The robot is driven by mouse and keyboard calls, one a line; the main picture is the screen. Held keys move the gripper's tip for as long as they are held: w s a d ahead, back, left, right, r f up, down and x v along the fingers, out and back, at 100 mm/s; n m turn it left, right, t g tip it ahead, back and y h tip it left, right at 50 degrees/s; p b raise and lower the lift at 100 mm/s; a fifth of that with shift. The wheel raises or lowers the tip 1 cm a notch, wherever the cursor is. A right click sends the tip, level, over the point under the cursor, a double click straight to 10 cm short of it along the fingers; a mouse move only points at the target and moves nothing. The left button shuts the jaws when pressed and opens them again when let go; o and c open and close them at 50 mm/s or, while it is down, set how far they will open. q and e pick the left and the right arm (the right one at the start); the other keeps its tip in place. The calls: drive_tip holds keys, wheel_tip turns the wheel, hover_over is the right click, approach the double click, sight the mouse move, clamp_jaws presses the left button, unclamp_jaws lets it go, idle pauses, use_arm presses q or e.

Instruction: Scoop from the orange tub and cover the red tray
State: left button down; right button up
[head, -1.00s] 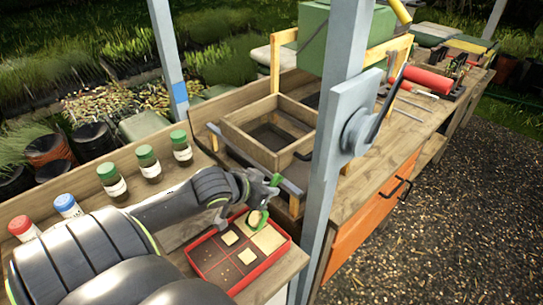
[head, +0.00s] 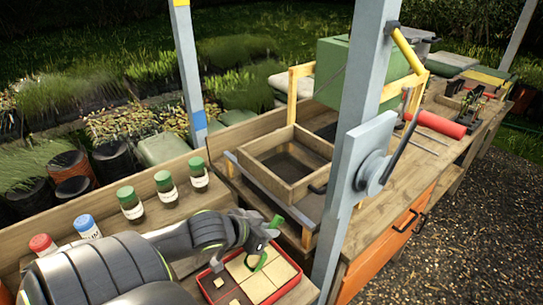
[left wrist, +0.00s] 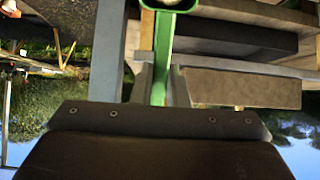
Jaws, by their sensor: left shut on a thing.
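The red tray (head: 287,288) lies on the bench at the bottom of the head view, cut off by the picture's lower edge. Pale material fills several of its compartments; a darker compartment at the left holds only a small pale patch. My left gripper (head: 266,233) is shut on a green scoop (head: 276,222) above the tray's far side. The scoop's handle (left wrist: 161,60) also shows in the left wrist view, with its bowl at the top edge holding something pale. I cannot make out an orange tub. My right gripper is not in view.
Several jars with green lids (head: 165,186), a red-lidded jar (head: 42,245) and a blue-lidded jar (head: 86,225) stand along the back left. A wooden sieve box (head: 262,182) is beyond my gripper. A grey post (head: 352,150) with a crank rises to the right of the tray.

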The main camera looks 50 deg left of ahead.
use_arm(q)
drive_tip(key=s+p, duration=0.4)
drive_tip(key=s, duration=0.4)
drive_tip(key=shift+a, duration=0.35)
idle(0.8)
drive_tip(key=shift+w+d+b, duration=0.2)
drive_tip(key=shift+w+b, duration=0.15)
drive_tip(key=shift+w, duration=1.8)
drive_tip(key=shift+w+d+b, duration=0.15)
drive_tip(key=shift+w+b, duration=0.15)
drive_tip(key=shift+w, duration=1.8)
drive_tip(key=r+g+p, duration=0.1)
drive_tip(key=p, duration=0.2)
drive_tip(key=shift+r, duration=0.15)
drive_tip(key=shift+r+g+p, duration=0.2)
drive_tip(key=shift+g+p, duration=0.2)
drive_tip(key=shift+p, duration=0.35)
drive_tip(key=shift+r+g+p, duration=0.6)
drive_tip(key=shift+g+p, duration=0.3)
drive_tip(key=shift+p, duration=0.35)
drive_tip(key=shift+f+g+b, duration=0.1)
drive_tip(key=shift+g+b, duration=0.2)
drive_tip(key=shift+r+g, duration=0.6)
drive_tip(key=shift+g, duration=0.5)
drive_tip(key=shift+r+g, duration=0.55)
drive_tip(key=shift+g, duration=0.55)
